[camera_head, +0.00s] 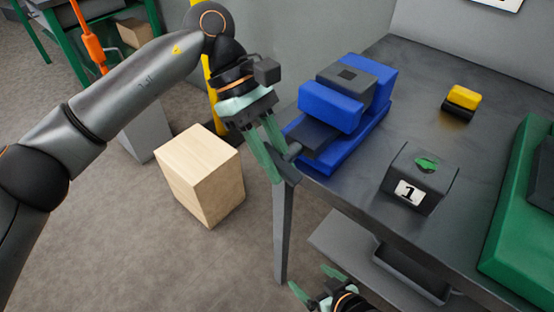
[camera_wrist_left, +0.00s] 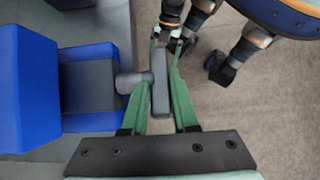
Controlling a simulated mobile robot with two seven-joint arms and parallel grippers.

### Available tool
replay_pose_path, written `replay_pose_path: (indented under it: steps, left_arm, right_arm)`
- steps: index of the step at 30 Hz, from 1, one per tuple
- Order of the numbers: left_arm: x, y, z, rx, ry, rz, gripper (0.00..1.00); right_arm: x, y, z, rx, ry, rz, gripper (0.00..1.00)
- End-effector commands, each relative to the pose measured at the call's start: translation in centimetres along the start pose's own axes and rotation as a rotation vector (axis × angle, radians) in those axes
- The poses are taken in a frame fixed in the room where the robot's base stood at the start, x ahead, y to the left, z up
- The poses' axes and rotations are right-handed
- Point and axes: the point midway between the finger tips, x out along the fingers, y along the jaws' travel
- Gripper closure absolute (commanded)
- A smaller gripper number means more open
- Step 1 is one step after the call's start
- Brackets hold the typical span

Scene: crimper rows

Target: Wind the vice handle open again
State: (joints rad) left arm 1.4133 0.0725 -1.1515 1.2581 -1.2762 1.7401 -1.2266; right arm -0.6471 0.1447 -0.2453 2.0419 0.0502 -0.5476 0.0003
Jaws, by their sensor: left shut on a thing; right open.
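The blue vice (camera_head: 335,105) with dark grey jaws sits at the left corner of the grey table. Its grey screw end points left, past the table edge. My left gripper (camera_head: 281,168) is at that end, with its green fingers pointing down. In the left wrist view the grey vice handle (camera_wrist_left: 160,82) is a bar lying between the two green fingers, and the gripper is shut on it. The vice body (camera_wrist_left: 30,90) is to the left there. My right gripper (camera_head: 309,277) is open and empty, low in the head view, below the table's front side.
A dark block labelled 1 (camera_head: 425,175) with a green piece on top stands on the table (camera_head: 400,85). A yellow and black block (camera_head: 464,97) is behind it. A green case (camera_head: 515,215) is at the right. A wooden box (camera_head: 200,175) stands on the floor.

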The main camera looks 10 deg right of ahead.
Motion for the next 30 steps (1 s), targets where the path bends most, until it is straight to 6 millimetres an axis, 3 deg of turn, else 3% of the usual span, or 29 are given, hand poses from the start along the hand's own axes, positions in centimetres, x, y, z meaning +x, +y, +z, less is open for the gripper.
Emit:
replay_pose_path:
  steps: [16, 17, 18, 24, 30]
  left_arm:
    - [-0.04, 0.02, 0.05, 0.001, -0.035, 0.001, 1.00]
    - [-0.04, 0.02, 0.05, 0.001, -0.035, 0.001, 0.71]
    - [-0.04, 0.02, 0.05, 0.001, -0.035, 0.001, 0.67]
    - [-0.02, 0.01, 0.03, 0.001, -0.034, 0.001, 0.44]
    - [0.00, 0.00, 0.02, 0.001, -0.033, 0.000, 0.43]
  right_arm:
    - [0.02, 0.12, -0.03, -0.001, 0.002, 0.002, 0.00]
    - [0.02, 0.13, -0.03, -0.001, 0.002, 0.002, 0.00]
    - [0.02, 0.13, -0.03, -0.001, 0.002, 0.002, 0.00]
    - [0.01, 0.15, -0.03, -0.001, 0.002, 0.002, 0.00]
    - [0.01, 0.15, -0.03, -0.002, 0.002, 0.002, 0.00]
